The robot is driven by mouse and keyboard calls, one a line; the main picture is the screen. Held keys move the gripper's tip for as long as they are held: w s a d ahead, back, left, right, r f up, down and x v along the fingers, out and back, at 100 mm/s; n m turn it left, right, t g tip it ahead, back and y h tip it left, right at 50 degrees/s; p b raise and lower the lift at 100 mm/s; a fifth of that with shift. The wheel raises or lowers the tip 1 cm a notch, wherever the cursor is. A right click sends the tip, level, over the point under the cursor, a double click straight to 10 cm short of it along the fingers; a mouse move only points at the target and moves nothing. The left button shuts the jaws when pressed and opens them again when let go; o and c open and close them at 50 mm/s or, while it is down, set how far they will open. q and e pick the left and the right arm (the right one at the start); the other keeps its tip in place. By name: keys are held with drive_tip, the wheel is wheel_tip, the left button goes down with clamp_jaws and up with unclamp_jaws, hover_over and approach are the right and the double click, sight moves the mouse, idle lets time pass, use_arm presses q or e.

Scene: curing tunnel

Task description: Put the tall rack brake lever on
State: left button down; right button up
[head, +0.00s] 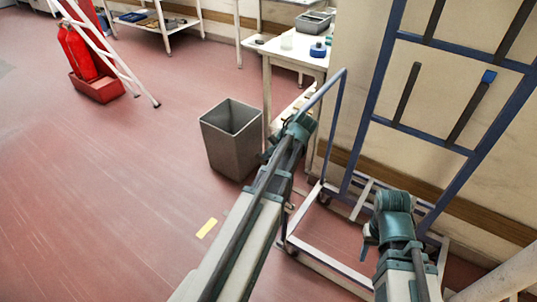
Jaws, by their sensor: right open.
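The tall rack (364,128) is a blue upright frame with crossbars against the wall at the right. A low pale base frame with small casters (325,199) stands at its foot. I cannot make out a brake lever on it. My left gripper (268,153) is at the end of the arm reaching up the middle, beside the grey bin and left of the rack; its fingers are too small and hidden to judge. My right gripper (368,238) is open, low in front of the rack's base, partly hidden by its own wrist.
A grey bin (232,148) stands left of my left arm. A white table (289,52) with a blue container (318,50) is behind. A red fire extinguisher (77,54) stands at the far left. A yellow strip (206,228) lies on the floor.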

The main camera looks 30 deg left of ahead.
sight(258, 158)
use_arm(q)
drive_tip(key=shift+w+a+f+h, duration=0.1)
drive_tip(key=shift+a+f+h, duration=0.1)
drive_tip(key=shift+a+h, duration=0.35)
drive_tip(key=a+f+h, duration=0.2)
drive_tip(key=h, duration=0.1)
drive_tip(key=shift+w+a+f+h, duration=0.15)
drive_tip(key=shift+a+f+h, duration=0.1)
drive_tip(key=shift+f, duration=0.15)
drive_tip(key=shift+a+f+h+b, duration=0.2)
drive_tip(key=shift+f+h+b, duration=0.15)
drive_tip(key=shift+f+b, duration=0.3)
drive_tip(key=shift+a+f+h+b, duration=0.2)
drive_tip(key=shift+f+h+b, duration=0.15)
drive_tip(key=shift+f+b, duration=0.2)
drive_tip(key=shift+a+f+b, duration=0.15)
drive_tip(key=shift+f+b, duration=1.2)
drive_tip(key=shift+f, duration=0.05)
drive_tip(key=shift+a+f+b, duration=0.15)
drive_tip(key=shift+f+b, duration=1.15)
drive_tip(key=shift+f, duration=0.05)
